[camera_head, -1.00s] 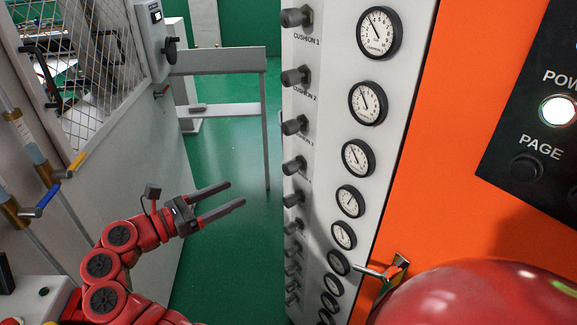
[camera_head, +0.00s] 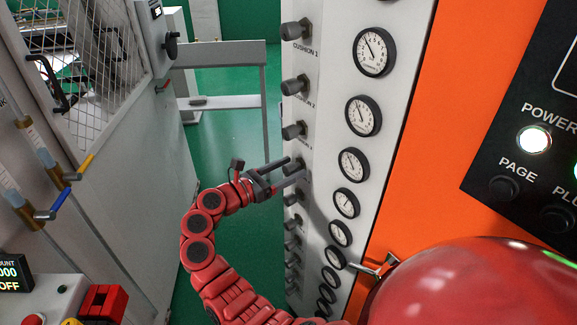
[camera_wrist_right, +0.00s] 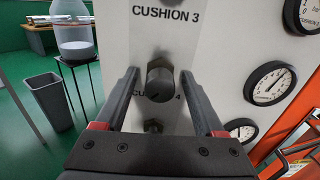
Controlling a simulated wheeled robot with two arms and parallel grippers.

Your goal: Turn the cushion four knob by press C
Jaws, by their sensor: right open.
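The cushion four knob (camera_wrist_right: 160,82) is dark and round on the pale panel. In the right wrist view it stands below the "CUSHION 3" label, with a partly hidden label ending in 4 under it. My right gripper (camera_wrist_right: 160,88) is open, with one finger on each side of this knob; I cannot tell whether they touch it. In the head view the right gripper (camera_head: 296,169) reaches the panel (camera_head: 327,95) from the left, and the knob (camera_head: 305,164) is partly hidden by its fingers. My left gripper is not in view.
More knobs stand in the same column, including the cushion three knob (camera_head: 294,130) above and several below. Round gauges (camera_head: 353,164) line the panel to the right. An orange cabinet face (camera_head: 430,130) adjoins it. A mesh-fronted cabinet (camera_head: 110,130) stands left, with green floor between.

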